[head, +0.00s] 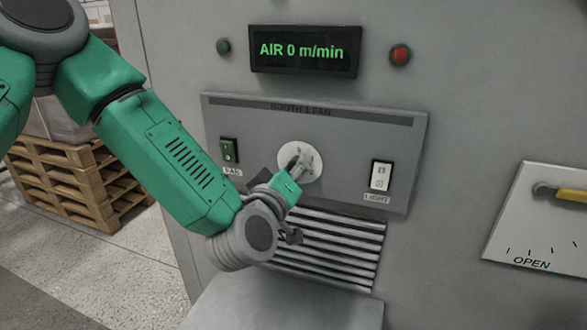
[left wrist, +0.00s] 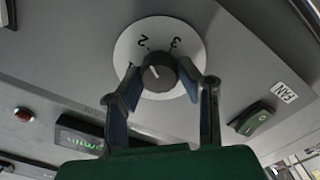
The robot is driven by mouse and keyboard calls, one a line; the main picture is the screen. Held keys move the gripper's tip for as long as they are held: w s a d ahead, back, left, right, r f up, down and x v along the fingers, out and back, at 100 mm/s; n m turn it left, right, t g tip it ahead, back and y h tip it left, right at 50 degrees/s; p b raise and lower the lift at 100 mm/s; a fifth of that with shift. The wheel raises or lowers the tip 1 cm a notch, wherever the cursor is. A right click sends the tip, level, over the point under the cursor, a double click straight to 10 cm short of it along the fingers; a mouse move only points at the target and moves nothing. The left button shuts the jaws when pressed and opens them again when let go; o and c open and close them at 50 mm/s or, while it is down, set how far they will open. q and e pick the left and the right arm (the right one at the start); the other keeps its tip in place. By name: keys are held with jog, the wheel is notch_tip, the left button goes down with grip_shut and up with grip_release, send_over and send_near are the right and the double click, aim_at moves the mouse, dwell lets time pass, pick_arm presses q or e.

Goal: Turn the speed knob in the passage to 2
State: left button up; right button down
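The speed knob (left wrist: 160,72) is a dark round knob on a white dial (left wrist: 131,50) marked with numbers; 2 and 3 are readable, and a partly hidden mark sits by the left finger. Its white pointer line slants to the upper left in the left wrist view; the exact mark it points at is unclear. In the head view the dial (head: 313,153) is on the grey panel. My left gripper (head: 299,166) is in front of it, hiding the knob. In the left wrist view its open fingers (left wrist: 160,70) straddle the knob, close to its sides. My right gripper is out of view.
The display (head: 305,50) reads AIR 0 m/min. A green FAN switch (head: 229,151) is left of the dial, a white LIGHT switch (head: 381,175) right. A vent grille (head: 335,250) lies below. A yellow-handled lever (head: 560,193) is at far right; wooden pallets (head: 75,180) stand left.

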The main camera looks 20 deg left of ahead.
pick_arm(q)
jog(key=shift+n+b, duration=0.45)
jog(key=shift+n, duration=0.05)
jog(key=o, duration=1.1)
jog(key=shift+a, duration=0.1)
jog(key=shift+o, duration=0.2)
jog(key=s, duration=0.7)
jog(key=shift+s+a+f, duration=0.15)
jog(key=shift+s, duration=0.05)
